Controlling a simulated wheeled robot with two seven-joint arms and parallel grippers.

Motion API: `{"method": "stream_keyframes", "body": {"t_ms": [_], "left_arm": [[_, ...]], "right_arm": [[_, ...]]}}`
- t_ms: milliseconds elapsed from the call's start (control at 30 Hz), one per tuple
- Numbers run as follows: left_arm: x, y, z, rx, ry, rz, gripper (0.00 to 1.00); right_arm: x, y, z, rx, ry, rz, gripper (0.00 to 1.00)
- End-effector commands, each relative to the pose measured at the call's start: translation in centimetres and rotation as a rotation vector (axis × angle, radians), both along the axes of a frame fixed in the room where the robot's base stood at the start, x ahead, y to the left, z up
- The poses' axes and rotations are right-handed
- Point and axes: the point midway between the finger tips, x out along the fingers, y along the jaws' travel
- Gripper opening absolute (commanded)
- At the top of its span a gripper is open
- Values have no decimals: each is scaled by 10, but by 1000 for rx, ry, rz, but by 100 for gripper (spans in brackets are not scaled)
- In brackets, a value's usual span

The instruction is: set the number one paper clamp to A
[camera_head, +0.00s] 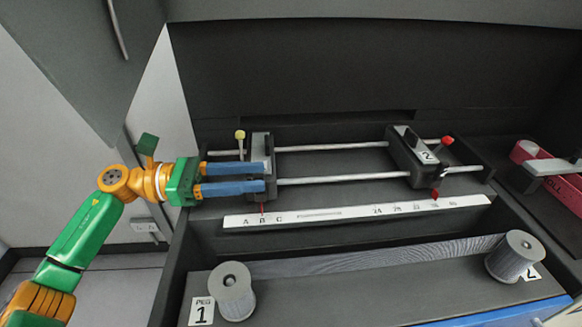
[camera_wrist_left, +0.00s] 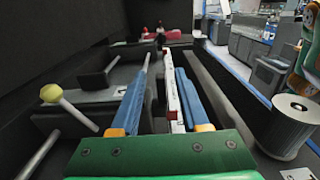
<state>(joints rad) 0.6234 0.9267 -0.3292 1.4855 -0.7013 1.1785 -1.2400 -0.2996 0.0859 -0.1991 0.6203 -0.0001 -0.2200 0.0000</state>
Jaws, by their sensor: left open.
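The number one paper clamp (camera_head: 261,147) is a dark block on two silver rails at the left. Its lever has a yellow knob (camera_head: 240,135), also seen in the left wrist view (camera_wrist_left: 52,93). Its red pointer (camera_head: 262,208) stands near B on the white scale (camera_head: 335,213), right of the A mark. My left gripper (camera_head: 266,176) is open, coming from the left, with its blue fingers overlapping the clamp block. I cannot tell whether they touch it. In the wrist view the gripper (camera_wrist_left: 163,68) has the scale strip between its fingers. My right gripper is not in view.
A second clamp (camera_head: 410,155) marked 2, with red knobs, sits farther right on the rails. Grey rolls stand in front at peg 1 (camera_head: 232,290) and at peg 2 (camera_head: 514,256). A red roll holder (camera_head: 562,190) is at the far right. The rails between the clamps are clear.

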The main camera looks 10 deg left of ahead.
Motion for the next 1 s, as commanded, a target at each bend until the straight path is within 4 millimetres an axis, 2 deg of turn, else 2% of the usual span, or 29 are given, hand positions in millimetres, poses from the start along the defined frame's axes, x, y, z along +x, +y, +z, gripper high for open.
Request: {"method": "stream_keyframes", "body": {"t_ms": [33, 233, 533, 567, 700, 1000], "left_arm": [[2, -11, 9, -2, 1, -5, 45], [12, -44, 6, -2, 0, -3, 45], [14, -51, 1, -1, 0, -1, 45], [14, -51, 1, -1, 0, -1, 40], [14, -51, 1, -1, 0, -1, 2], [14, -51, 1, -1, 0, -1, 0]], "right_arm": [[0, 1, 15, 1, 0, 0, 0], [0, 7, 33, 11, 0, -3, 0], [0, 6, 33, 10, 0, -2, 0], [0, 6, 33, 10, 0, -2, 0], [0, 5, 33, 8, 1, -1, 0], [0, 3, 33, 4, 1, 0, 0]]}}
